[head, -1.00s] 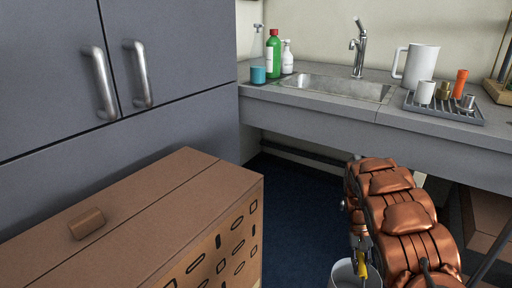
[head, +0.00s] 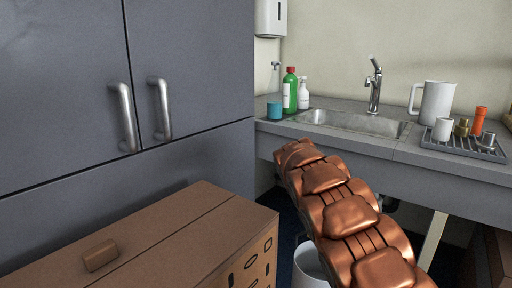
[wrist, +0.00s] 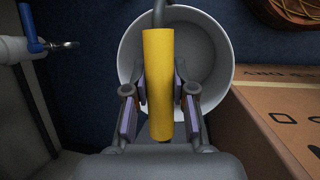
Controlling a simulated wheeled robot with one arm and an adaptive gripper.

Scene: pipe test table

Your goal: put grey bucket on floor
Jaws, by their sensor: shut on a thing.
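The grey bucket (head: 309,268) shows at the bottom of the head view, partly hidden by my copper arm and cut off by the frame edge. In the wrist view the bucket (wrist: 214,60) is empty inside as far as I can see, with its round rim below my gripper. My gripper (wrist: 159,88) is shut on the bucket's yellow handle grip (wrist: 158,60), one finger on each side. In the head view the gripper is hidden by my arm. The dark blue floor (wrist: 90,95) lies under the bucket; I cannot tell whether the bucket touches it.
A cardboard box (head: 160,240) stands at lower left, and its side (wrist: 285,115) is close to the bucket. Grey cabinets (head: 60,110) are behind it. A sink counter (head: 385,148) with bottles, pitcher and drying rack is ahead. A blue-handled valve pipe (wrist: 35,45) is left in the wrist view.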

